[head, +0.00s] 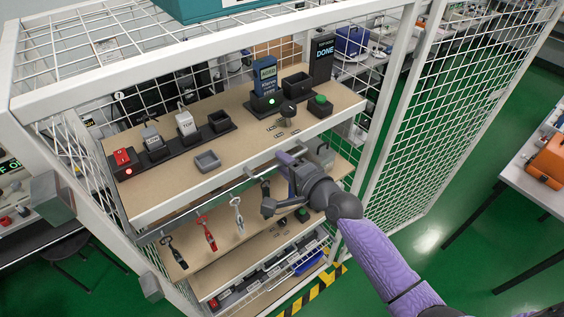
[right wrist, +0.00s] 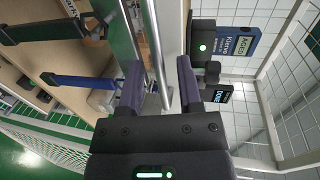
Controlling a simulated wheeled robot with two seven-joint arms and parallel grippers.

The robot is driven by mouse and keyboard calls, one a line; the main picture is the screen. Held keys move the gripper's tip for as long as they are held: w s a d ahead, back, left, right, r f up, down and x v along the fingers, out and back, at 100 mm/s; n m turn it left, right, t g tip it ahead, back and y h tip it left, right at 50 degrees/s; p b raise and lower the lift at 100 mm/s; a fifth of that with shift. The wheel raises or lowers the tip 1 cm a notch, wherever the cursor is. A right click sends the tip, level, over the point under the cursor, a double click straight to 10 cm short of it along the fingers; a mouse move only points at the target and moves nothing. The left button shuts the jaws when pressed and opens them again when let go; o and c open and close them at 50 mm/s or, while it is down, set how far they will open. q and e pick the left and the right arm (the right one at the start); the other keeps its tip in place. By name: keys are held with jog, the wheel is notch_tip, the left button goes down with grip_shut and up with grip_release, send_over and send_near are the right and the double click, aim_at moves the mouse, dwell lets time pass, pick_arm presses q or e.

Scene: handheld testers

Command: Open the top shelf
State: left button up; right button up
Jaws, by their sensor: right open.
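The top shelf (head: 182,172) is a light wooden board with a white front edge inside a white wire-mesh cage. A thin metal rail (head: 215,196) runs along its front. My right gripper (head: 283,165) is at the right part of this front edge, its arm coming in from the lower right. In the right wrist view its two dark purple fingers (right wrist: 160,88) are apart, and the metal rail (right wrist: 157,50) passes between them. I cannot tell whether either finger touches it. My left gripper is not in view.
Lower shelves lie beneath.

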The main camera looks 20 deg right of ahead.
jog(key=shift+w+a, duration=0.2)
jog(key=shift+w, duration=0.1)
jog(key=shift+w+f, duration=0.15)
jog(key=shift+w, duration=0.15)
jog(key=shift+c, duration=0.2)
grip_shut()
dwell(0.9)
